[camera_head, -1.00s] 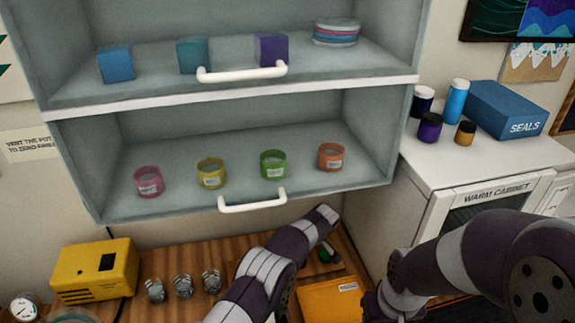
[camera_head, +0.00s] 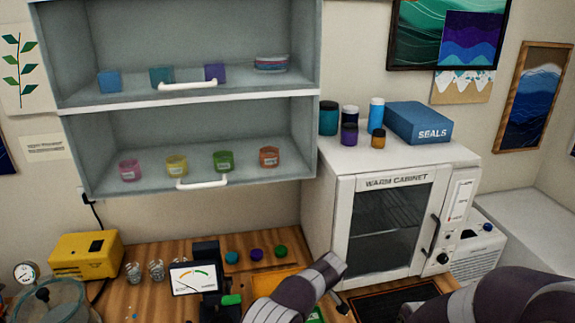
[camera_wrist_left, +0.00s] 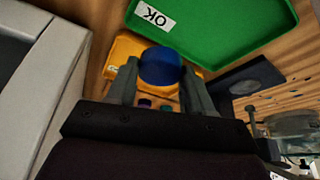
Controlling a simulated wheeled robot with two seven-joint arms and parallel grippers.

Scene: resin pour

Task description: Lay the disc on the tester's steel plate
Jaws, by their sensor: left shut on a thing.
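In the left wrist view, my left gripper (camera_wrist_left: 160,76) is shut on a blue disc (camera_wrist_left: 160,66), held between its two fingertips. The fingers are hidden in the head view, where only my arm shows. The tester (camera_head: 205,262), black with a white dial face (camera_head: 193,278), stands on the wooden bench, left of my left arm. A dark slab (camera_wrist_left: 252,78) lies right of the held disc in the left wrist view; I cannot tell whether it is the tester's steel plate. My right gripper is out of view; only its arm shows at lower right.
A green tray marked OK (camera_wrist_left: 215,30) and an orange tray (camera_wrist_left: 125,48) lie beyond the disc. The warm cabinet (camera_head: 330,215) stands right; a yellow box (camera_head: 75,262) stands left.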

